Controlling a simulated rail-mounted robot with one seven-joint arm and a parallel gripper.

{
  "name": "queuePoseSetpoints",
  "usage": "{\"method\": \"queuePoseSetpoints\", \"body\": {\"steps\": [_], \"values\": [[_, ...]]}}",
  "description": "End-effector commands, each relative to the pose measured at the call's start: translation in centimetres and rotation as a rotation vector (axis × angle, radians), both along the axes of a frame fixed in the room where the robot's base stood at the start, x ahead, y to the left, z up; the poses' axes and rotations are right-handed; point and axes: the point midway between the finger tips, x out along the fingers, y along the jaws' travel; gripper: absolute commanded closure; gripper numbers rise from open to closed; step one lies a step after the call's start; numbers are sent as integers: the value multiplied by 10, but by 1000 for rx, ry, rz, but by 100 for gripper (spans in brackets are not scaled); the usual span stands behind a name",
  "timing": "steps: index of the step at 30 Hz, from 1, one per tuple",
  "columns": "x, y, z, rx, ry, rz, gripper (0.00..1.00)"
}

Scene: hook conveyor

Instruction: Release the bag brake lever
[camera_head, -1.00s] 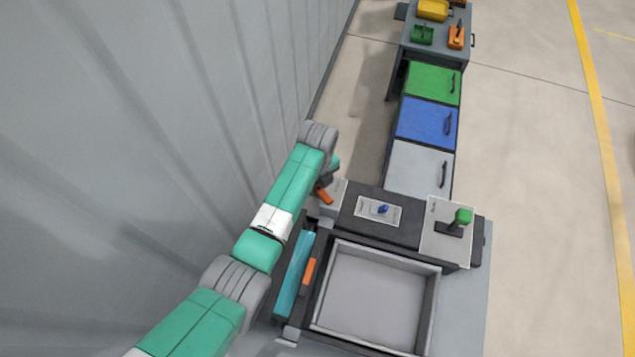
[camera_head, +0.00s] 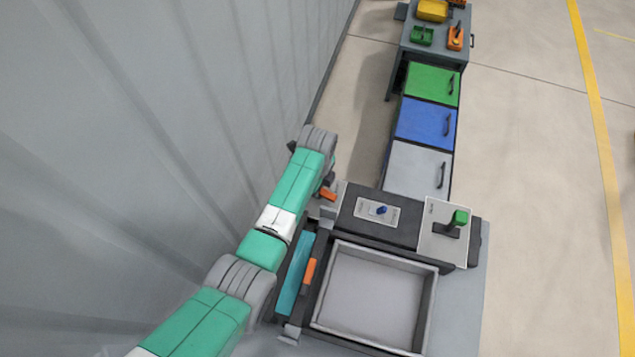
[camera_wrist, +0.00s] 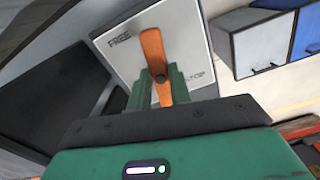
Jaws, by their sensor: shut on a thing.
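The orange brake lever (camera_wrist: 153,50) is in front of a light plate (camera_wrist: 118,62) marked FREE at upper left and STOP at lower right. In the wrist view its upper end lies between the two words, beside FREE. My gripper (camera_wrist: 158,85) is shut on the lever, with its green fingers around the lower part. In the head view the orange lever (camera_head: 328,194) shows at the left end of the dark station, next to my wrist. My fingers are mostly hidden there by my arm.
A grey tray (camera_head: 431,310) and a green-knobbed control (camera_head: 459,218) are to the right. A blue switch (camera_head: 382,210) is on the station top. Grey, blue and green bins (camera_head: 428,122) line up behind. A grey wall (camera_head: 200,90) is close on the left.

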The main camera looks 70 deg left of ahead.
Motion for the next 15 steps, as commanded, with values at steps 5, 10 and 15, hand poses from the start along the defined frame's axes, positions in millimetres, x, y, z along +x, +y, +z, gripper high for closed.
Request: {"method": "queuePoseSetpoints", "body": {"steps": [5,10,15], "values": [[0,0,2,0,0,102,100],[0,0,1,0,0,172,100],[0,0,1,-1,-1,210,100]]}}
